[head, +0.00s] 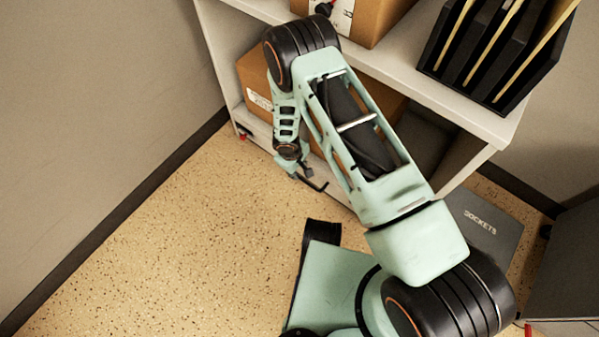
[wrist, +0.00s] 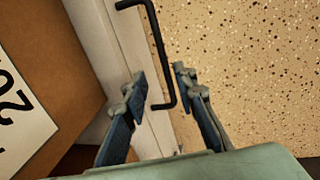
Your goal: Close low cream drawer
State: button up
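The low cream drawer (wrist: 107,38) shows its cream front edge in the wrist view, running down the picture beside a cardboard box. Its black bar handle (wrist: 157,45) stands out over the floor side. In the head view the handle (head: 313,184) is small, low at the shelf's front. I cannot tell how far the drawer is out. My gripper (wrist: 160,79) is open, its two fingers on either side of the handle's near end. I cannot tell whether either finger touches it. In the head view my gripper (head: 298,172) is partly hidden and points down at the handle.
A cream shelf unit (head: 455,112) holds a cardboard box (head: 375,18) and a black file rack (head: 490,50) on top. Another cardboard box (head: 253,72) sits below. A dark case marked SOCKETS (head: 482,225) is at right. The speckled floor (head: 170,240) is clear at left.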

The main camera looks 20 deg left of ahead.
notch_tip(320, 180, up, 6)
jog(key=s, duration=0.1)
jog(key=shift+a+r, duration=0.2)
jog(key=shift+r, duration=0.05)
dwell(0.4)
